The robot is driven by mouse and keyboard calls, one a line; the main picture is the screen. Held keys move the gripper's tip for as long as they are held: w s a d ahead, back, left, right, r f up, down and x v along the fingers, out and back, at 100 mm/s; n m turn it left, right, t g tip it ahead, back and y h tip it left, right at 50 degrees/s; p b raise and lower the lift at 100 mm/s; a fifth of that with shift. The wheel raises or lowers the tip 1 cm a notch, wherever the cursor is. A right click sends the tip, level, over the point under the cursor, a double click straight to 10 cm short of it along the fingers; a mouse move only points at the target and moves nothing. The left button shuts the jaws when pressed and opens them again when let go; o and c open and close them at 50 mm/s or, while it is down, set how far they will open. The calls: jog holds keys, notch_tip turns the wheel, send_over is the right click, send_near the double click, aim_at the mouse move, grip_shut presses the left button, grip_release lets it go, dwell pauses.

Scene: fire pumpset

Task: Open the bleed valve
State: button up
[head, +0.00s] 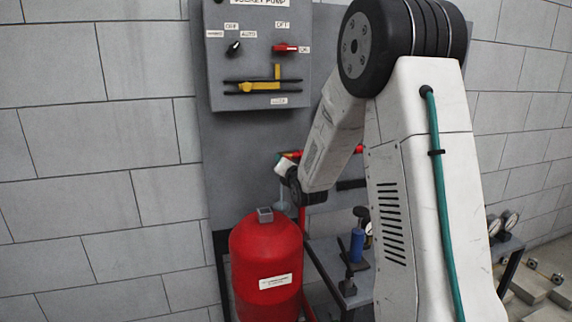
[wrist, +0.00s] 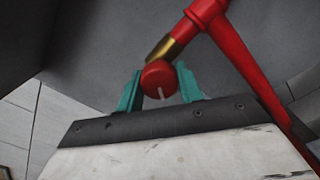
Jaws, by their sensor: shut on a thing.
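The bleed valve shows in the wrist view as a round red knob (wrist: 159,80) with a pale line on its face. It sits on a brass stem (wrist: 168,47) that joins a red pipe (wrist: 240,55). My gripper (wrist: 160,84) has its two teal fingers on either side of the knob and is shut on it. In the head view my gripper's wrist end is beside the panel, above the red tank (head: 266,262); the knob and fingertips are not clear there.
A grey jockey pump control box (head: 262,55) with switches and a yellow handle hangs on the panel above. A blue cylinder (head: 357,246) and gauges (head: 503,223) stand at the right. A grey block wall (head: 95,130) lies behind; the left side is free.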

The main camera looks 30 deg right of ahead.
jog(key=shift+f, duration=0.1)
jog(key=o, duration=1)
jog(key=shift+s, duration=0.15)
jog(key=v, duration=0.7)
jog(key=shift+s+a, duration=0.15)
jog(key=shift+s, duration=0.15)
